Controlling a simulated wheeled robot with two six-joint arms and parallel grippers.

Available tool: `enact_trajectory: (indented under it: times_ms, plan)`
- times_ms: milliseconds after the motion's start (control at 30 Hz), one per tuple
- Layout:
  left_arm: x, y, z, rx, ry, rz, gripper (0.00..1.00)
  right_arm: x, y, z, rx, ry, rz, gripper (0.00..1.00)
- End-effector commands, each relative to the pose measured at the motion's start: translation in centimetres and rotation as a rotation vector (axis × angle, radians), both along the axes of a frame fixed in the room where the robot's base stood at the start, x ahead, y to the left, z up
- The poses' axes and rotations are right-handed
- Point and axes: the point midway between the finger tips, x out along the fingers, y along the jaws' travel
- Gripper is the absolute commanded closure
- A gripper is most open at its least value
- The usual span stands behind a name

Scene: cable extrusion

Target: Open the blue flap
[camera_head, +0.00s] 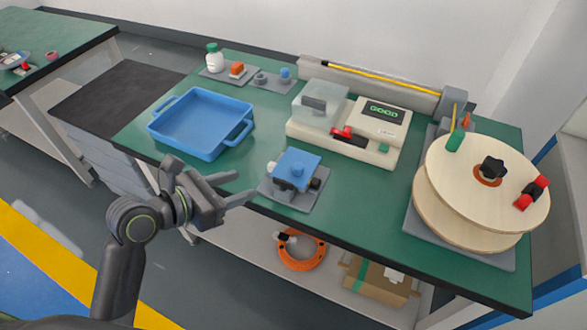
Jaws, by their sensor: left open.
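The flap looks closed, lying almost level. My left gripper (244,187) is open and empty, in front of the table edge and left of the device. Its fingers point right toward the device, apart from it. My right gripper does not show.
A blue tray (243,134) stands left of the device. A beige machine with a clear cover (320,105) and a display stands behind it. A large wooden reel (460,200) fills the right end. Bare green tabletop (368,207) lies between device and reel.

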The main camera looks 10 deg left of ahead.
Motion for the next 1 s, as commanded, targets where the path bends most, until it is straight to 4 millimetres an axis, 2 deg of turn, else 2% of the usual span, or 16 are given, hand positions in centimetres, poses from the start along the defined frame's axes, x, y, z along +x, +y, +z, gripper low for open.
enact_trajectory:
  times_ms: [367,800,1000]
  plan:
    - [3.7,-3.2,-2.1,-0.005,0.0,0.001,0.54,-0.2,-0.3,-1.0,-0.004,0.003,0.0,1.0]
    - [9.9,-8.5,-5.5,-0.001,0.001,0.0,0.54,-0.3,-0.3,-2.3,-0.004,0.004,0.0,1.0]
    - [11.5,-9.8,-6.3,0.001,0.0,0.002,0.54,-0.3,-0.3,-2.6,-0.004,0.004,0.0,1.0]
